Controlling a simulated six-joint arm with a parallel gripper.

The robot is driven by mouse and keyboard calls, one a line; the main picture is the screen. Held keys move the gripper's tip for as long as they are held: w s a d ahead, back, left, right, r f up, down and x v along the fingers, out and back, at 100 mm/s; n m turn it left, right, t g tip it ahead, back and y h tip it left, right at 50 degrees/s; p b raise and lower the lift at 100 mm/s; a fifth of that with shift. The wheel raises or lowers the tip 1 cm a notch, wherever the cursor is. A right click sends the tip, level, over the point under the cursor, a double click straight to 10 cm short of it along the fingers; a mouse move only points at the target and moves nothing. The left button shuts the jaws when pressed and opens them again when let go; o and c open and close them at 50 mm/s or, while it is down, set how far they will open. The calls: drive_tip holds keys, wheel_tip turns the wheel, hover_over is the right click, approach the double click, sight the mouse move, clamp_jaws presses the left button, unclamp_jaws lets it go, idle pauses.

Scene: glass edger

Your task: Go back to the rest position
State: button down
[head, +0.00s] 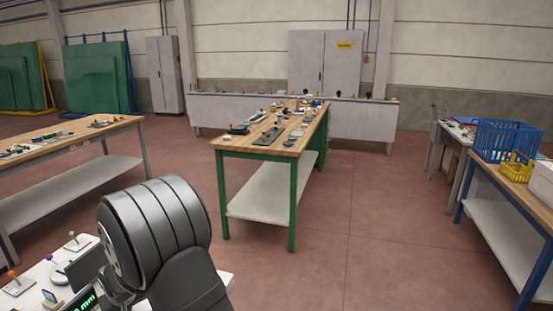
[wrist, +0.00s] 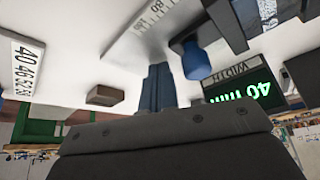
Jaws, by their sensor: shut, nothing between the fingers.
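My gripper (wrist: 158,70) shows in the wrist view with its two dark fingers together and nothing between them. It is close to a white panel (wrist: 110,75), which appears upside down. In the head view a dark grey rounded link of my arm fills the lower left, and the gripper is hidden there. On the panel in the wrist view are a green-lit display (wrist: 245,98) reading 40 mm under a WIDTH label, and a blue knob (wrist: 194,60). A small brown block (wrist: 105,96) lies left of the fingers. Whether the fingers touch anything is unclear.
A green-legged workbench (head: 262,155) with several small items stands ahead. Another wooden bench (head: 75,138) is at the left. A blue crate (head: 507,140) and a yellow basket (head: 516,167) sit on the right bench. Grey cabinets (head: 325,62) stand behind. The floor between the benches is clear.

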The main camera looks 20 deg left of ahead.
drive_tip(key=shift+s+r, duration=0.1)
drive_tip(key=shift+s, duration=0.45)
drive_tip(key=shift+w, duration=0.25)
wheel_tip(320, 180, up, 7)
wheel_tip(320, 180, down, 7)
drive_tip(key=shift+s+a+f, duration=0.1)
drive_tip(key=shift+s, duration=0.05)
drive_tip(key=w, duration=0.6)
drive_tip(key=shift+w, duration=0.1)
drive_tip(key=shift+s+r, duration=0.15)
drive_tip(key=shift+r, duration=1.1)
drive_tip(key=shift+s+r, duration=0.1)
drive_tip(key=shift+r, duration=1.1)
